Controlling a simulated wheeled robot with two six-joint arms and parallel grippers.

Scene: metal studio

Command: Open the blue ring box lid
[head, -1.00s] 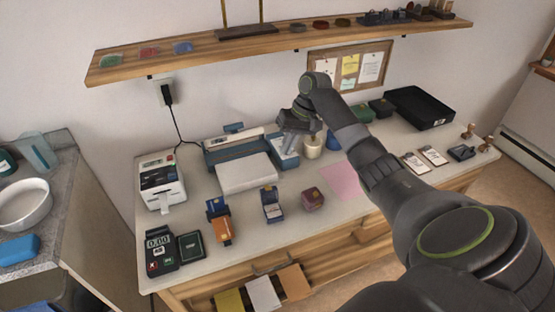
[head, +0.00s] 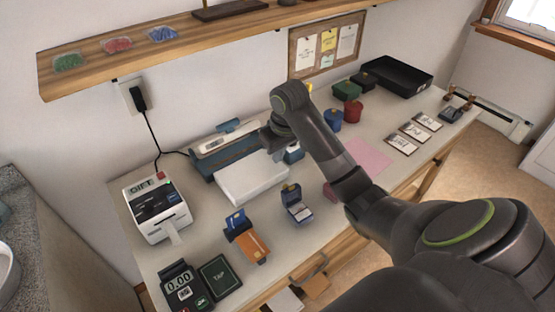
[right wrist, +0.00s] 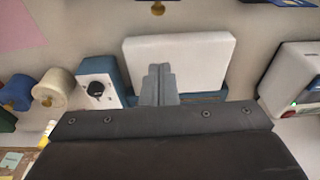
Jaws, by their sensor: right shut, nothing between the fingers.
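The small blue ring box (head: 297,208) stands on the counter, in front of the white slab. Its lid looks raised at the back, with a pale inside and a small gold piece on top. In the right wrist view only a gold piece and a bit of blue (right wrist: 157,7) at the top edge may belong to it. My right gripper (head: 273,143) is above the back right part of the white slab, behind and apart from the box. Its fingers (right wrist: 158,85) are shut together and empty. My left gripper is not in view.
The white slab (head: 250,180) has a blue machine behind it. An orange-and-blue item (head: 248,243) stands left of the ring box; a dark red box (head: 331,193) is partly hidden by my arm. A label printer (head: 155,208) is at left. A pink sheet (head: 368,158) lies right.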

